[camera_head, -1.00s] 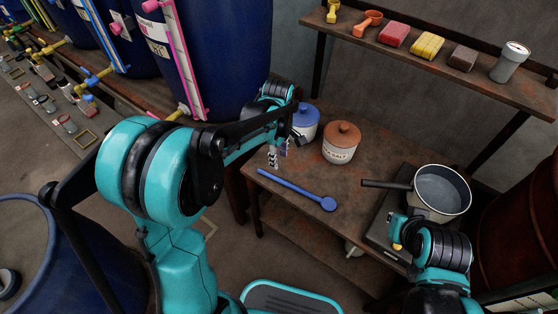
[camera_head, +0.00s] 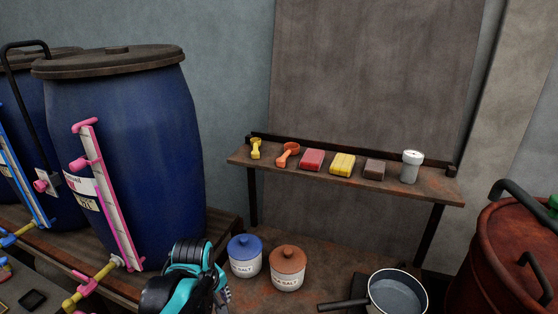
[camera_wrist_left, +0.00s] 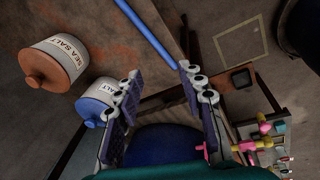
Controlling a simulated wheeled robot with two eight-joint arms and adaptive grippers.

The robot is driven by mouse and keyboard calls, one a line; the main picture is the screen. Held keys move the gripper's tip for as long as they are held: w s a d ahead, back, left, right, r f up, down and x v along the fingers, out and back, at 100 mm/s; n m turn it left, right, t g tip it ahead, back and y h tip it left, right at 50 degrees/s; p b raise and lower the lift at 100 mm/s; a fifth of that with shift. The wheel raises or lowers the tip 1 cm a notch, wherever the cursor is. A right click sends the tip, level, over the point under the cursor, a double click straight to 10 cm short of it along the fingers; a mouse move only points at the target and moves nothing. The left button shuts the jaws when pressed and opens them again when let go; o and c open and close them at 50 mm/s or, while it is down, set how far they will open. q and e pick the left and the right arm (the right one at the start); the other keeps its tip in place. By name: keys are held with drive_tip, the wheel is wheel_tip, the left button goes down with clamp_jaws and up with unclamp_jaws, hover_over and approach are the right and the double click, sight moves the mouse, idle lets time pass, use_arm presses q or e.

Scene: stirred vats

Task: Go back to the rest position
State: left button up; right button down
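My left gripper (camera_wrist_left: 159,72) shows in the left wrist view with its two fingers spread apart and nothing between them. In the head view my left arm reaches up at the bottom, beside the blue-lidded salt jar (camera_head: 245,256); the gripper there is mostly hidden or cut off by the lower edge. My right arm and gripper are not in view. In the wrist view the blue-lidded jar (camera_wrist_left: 97,103) is left of the fingers, and a blue rod (camera_wrist_left: 148,32) lies on the table beyond them.
A brown-lidded sea salt jar (camera_head: 287,269) and a pan (camera_head: 398,294) stand on the table. Behind is a shelf (camera_head: 330,180) with scoops, coloured blocks and a grey shaker. Blue vats (camera_head: 130,160) stand left, a red drum (camera_head: 505,255) right.

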use_arm(q)
drive_tip(key=s+a+r+m+t, duration=0.1)
drive_tip(key=s+m+t, duration=0.3)
drive_tip(key=s+m, duration=0.6)
drive_tip(key=shift+s+a+r, duration=0.15)
drive_tip(key=shift+s+r, duration=0.2)
drive_tip(key=shift+r, duration=0.2)
